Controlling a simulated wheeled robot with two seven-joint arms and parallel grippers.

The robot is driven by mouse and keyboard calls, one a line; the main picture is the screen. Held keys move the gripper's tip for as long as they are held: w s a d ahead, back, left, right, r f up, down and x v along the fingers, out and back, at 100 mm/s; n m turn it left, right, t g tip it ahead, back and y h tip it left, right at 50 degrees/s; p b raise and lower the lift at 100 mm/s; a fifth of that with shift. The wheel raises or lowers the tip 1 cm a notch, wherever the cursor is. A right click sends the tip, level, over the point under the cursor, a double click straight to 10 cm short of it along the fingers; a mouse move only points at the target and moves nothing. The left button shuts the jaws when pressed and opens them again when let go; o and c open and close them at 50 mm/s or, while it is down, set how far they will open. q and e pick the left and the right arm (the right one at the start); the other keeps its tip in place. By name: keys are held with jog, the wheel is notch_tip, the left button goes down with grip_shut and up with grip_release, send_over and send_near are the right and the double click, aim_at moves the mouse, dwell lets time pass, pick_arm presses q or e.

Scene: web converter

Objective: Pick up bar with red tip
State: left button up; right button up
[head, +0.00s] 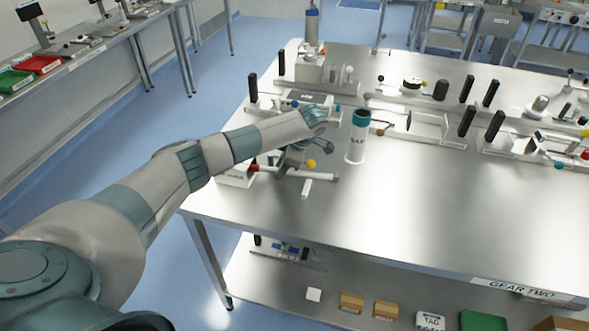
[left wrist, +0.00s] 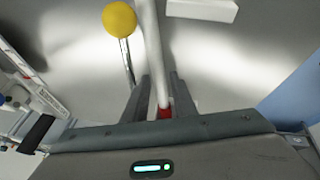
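A slim white bar with a red tip (left wrist: 165,113) runs down the left wrist view, its red end close to my gripper's palm. In the head view the red tip (head: 254,167) shows at the table's left end, left of my gripper. My left gripper (left wrist: 159,76) has one finger on each side of the bar, with narrow gaps visible, so it looks open around it. In the head view my left gripper (head: 288,164) is low over the bar and partly hides it. My right gripper is in neither view.
A yellow ball on a thin rod (head: 311,163) stands close beside the gripper. A white bottle with a teal cap (head: 357,138) stands to its right. Several fixtures with black handles line the back of the metal table (head: 420,220). The table's front middle is clear.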

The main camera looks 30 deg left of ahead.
pick_arm(q)
jog(key=shift+f, duration=0.15)
dwell(0.3)
grip_shut()
jog(key=shift+w+d+r+b, duration=0.1)
jog(key=shift+d+r+b, duration=0.25)
jog(key=shift+b, duration=0.15)
jog(key=d+r+b, duration=0.5)
jog(key=d+r, duration=0.2)
jog(key=d, duration=0.6)
jog(key=shift+s+r, duration=0.2)
jog(key=shift+s, duration=0.1)
jog(key=shift+d, duration=0.1)
